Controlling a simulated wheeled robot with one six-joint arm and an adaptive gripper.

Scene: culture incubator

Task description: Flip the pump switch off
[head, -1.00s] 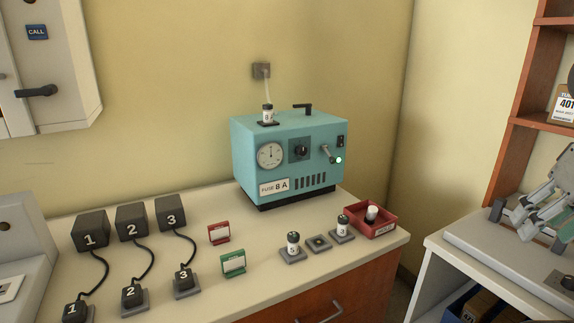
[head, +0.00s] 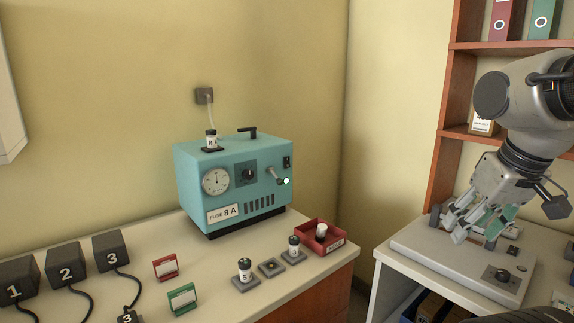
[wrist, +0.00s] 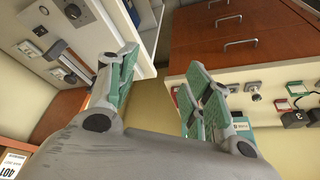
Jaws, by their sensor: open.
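The pump is a teal box (head: 230,185) with a dial gauge (head: 215,181), a black knob (head: 248,174) and a "FUSE 8 A" label. A grey lever switch (head: 274,174) sticks out at the right of its front, beside a lit green lamp (head: 286,181). A small black rocker (head: 287,161) is above the lamp. I cannot tell which of these is the pump switch. My gripper (head: 465,225) is open and empty, well to the right of the box, over a side bench. Its spread green-padded fingers (wrist: 160,78) show in the wrist view.
On the counter stand a red tray (head: 337,243), fuse-like cylinders on bases (head: 244,272), red and green cards (head: 182,300) and numbered black blocks (head: 66,262). A grey flat device (head: 440,262) lies beneath my gripper. A gap separates the counter and side bench.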

